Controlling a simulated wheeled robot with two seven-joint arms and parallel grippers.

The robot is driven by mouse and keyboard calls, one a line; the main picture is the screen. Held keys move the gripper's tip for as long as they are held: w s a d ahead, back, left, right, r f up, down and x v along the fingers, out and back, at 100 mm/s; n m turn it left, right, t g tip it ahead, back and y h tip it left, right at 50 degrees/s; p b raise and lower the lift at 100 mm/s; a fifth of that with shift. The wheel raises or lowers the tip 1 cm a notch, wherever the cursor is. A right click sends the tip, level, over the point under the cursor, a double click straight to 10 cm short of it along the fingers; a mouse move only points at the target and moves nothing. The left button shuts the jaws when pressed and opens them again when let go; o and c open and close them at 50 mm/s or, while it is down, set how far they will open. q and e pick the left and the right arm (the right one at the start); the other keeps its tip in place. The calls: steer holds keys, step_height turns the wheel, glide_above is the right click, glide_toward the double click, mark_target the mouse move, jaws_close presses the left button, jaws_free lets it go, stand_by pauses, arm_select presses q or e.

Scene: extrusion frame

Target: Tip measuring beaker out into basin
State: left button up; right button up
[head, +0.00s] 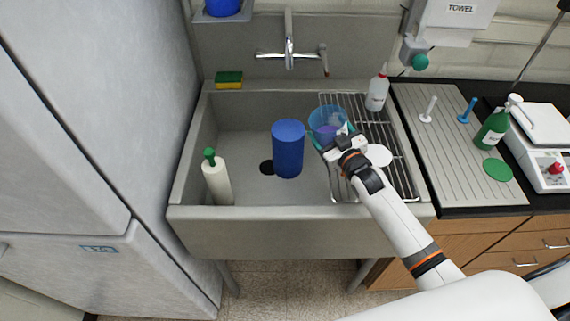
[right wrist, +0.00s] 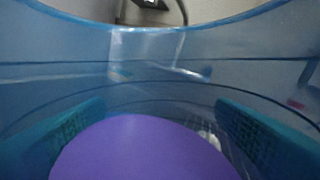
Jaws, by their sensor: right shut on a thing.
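The measuring beaker (head: 326,114) is a clear blue vessel with something purple (head: 325,131) low inside it. It looks about upright over the right part of the grey sink basin (head: 245,130), by the edge of the wire rack. My right gripper (head: 334,143) is shut on the beaker from the near side. In the right wrist view the beaker wall (right wrist: 150,75) fills the picture, with the teal fingers on both sides and the purple contents (right wrist: 140,155) below. How high the beaker is above the rack is hard to tell. My left gripper is not in view.
A dark blue cup (head: 288,150) stands in the basin left of the beaker, beside the drain. A white bottle with green cap (head: 217,180) is at the basin's left. The wire rack (head: 390,150) holds a white disc (head: 378,155) and a bottle (head: 377,92). The tap (head: 289,45) is behind.

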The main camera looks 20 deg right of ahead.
mark_target(319, 138)
steer(key=shift+a+f+n+b, duration=0.25)
steer(key=shift+a+n+b, duration=0.2)
steer(key=shift+a+n, duration=0.55)
steer(key=shift+a+f+n+b, duration=0.2)
steer(key=shift+f+n+b, duration=0.6)
steer(key=shift+f+b, duration=0.2)
steer(key=shift+a, duration=0.1)
steer(key=shift+r+n+g+p, duration=0.3)
steer(key=shift+r+n+p, duration=0.15)
steer(key=shift+r+n, duration=0.1)
steer(key=shift+a+r+n, duration=0.1)
steer(key=shift+r+n, duration=0.05)
steer(key=shift+n, duration=0.1)
steer(key=shift+n+h, duration=0.3)
steer(key=shift+n, duration=0.1)
steer(key=shift+f+n+b, duration=0.2)
steer(key=shift+n+b, duration=0.1)
steer(key=shift+f+n, duration=0.15)
steer(key=shift+n, duration=0.45)
steer(key=shift+a+f+n+h+b, duration=0.2)
steer(key=shift+f+n+h+b, duration=0.1)
steer(key=shift+n+b, duration=0.65)
